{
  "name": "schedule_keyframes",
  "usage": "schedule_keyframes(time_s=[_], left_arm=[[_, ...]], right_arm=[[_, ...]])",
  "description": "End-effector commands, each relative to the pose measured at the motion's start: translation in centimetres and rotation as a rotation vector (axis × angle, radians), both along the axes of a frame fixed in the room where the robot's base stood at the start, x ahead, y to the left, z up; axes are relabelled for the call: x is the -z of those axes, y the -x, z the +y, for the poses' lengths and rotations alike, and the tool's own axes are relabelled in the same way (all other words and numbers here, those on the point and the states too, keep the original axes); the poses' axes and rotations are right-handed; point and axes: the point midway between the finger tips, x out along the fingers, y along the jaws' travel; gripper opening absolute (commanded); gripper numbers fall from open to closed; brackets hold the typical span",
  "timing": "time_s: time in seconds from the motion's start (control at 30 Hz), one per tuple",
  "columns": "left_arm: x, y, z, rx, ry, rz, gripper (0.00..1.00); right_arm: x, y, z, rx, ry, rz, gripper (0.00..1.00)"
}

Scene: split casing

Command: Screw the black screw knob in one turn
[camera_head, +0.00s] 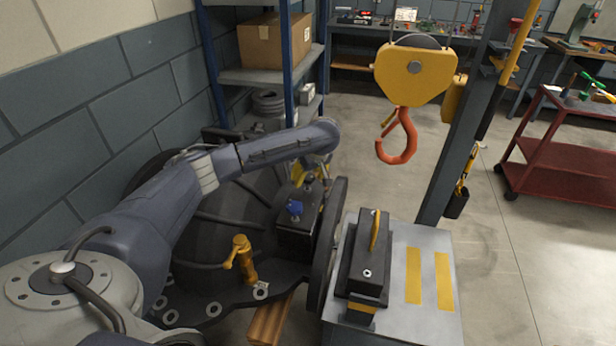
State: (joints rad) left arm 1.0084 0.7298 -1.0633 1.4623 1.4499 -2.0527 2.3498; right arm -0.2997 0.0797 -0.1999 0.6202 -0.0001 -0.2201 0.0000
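A small black knob (309,181) appears on top of the dark box-shaped part of the casing (297,233), beside a blue knob (294,207). I take it for the black screw knob, but it is small and dark. My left arm reaches in from the left, over the large dark round casing (235,215). My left gripper (314,172) hangs from the arm's end, at or just behind the black knob. Its fingers are mostly hidden, so I cannot tell whether they touch the knob or are open. My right gripper is not in view.
A yellow valve-like fitting (241,258) stands on the casing's front flange. A grey stand (432,290) with a black block (365,262) is at the right. A yellow hoist block with an orange hook (403,140) hangs above. A blue-framed shelf (262,77) is behind.

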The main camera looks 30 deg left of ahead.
Motion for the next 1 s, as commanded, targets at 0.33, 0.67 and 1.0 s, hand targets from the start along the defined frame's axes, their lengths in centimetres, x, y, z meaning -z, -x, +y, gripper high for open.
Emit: schedule_keyframes(time_s=[0.33, 0.67, 1.0], left_arm=[[-0.02, 0.0, -0.02, 0.0, 0.0, 0.0, 0.17], [0.0, 0.04, 0.02, 0.024, 0.0, 0.0, 0.06], [0.05, 0.17, 0.14, 0.238, 0.0, 0.001, 0.06]], right_arm=[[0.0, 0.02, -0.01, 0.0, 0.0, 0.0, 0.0], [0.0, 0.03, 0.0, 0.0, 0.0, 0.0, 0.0], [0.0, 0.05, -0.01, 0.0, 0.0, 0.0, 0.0]])
